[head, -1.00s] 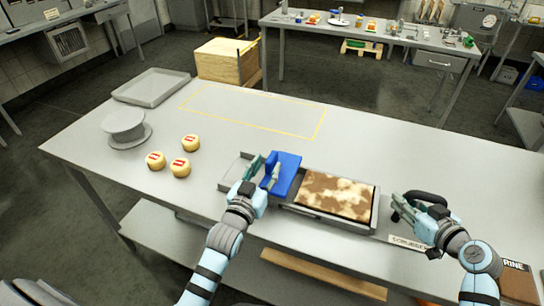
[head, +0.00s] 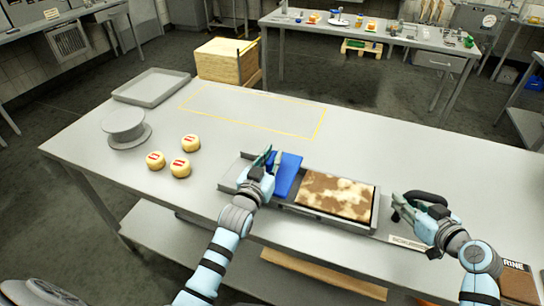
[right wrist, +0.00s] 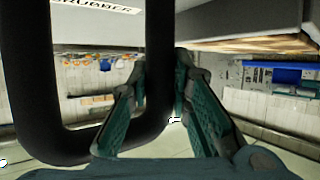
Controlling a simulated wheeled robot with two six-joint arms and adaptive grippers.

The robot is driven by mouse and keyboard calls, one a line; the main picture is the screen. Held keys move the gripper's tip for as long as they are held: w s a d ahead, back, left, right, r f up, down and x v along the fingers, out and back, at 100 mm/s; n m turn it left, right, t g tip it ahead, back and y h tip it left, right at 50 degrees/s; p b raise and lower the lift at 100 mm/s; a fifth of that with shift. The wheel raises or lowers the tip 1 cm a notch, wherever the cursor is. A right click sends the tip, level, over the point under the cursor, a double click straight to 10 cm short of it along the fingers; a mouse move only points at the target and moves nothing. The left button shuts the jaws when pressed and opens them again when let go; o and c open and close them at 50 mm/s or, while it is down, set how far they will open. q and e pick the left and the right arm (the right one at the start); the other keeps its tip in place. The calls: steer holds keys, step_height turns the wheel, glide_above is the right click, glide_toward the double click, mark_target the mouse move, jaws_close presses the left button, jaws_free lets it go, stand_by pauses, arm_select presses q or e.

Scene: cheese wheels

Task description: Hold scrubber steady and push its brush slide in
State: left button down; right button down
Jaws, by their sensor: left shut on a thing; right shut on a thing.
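The scrubber is a long grey tray-like unit (head: 376,212) on the near side of the table, with a mottled brown and white slab (head: 335,195) in its right part. Its blue brush slide (head: 288,176) stands left of the slab. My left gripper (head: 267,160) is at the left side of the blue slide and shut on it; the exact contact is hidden. My right gripper (head: 397,205) is shut on the black loop handle (head: 428,197) at the scrubber's right end. In the right wrist view the handle (right wrist: 160,75) passes at the fingers.
Several yellow cheese wheels (head: 180,167) lie left of the scrubber. A grey round stand (head: 124,127) and a shallow grey tray (head: 152,87) stand farther left. A yellow outlined area (head: 255,110) on the table is empty. The table behind the scrubber is clear.

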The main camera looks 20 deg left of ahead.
mark_target(287, 172)
arm_select(q)
steer(key=d, duration=0.4)
steer(key=shift+d, duration=0.3)
steer(key=c, duration=1.5)
jaws_free()
step_height(287, 172, up, 10)
steer(key=shift+c, duration=0.3)
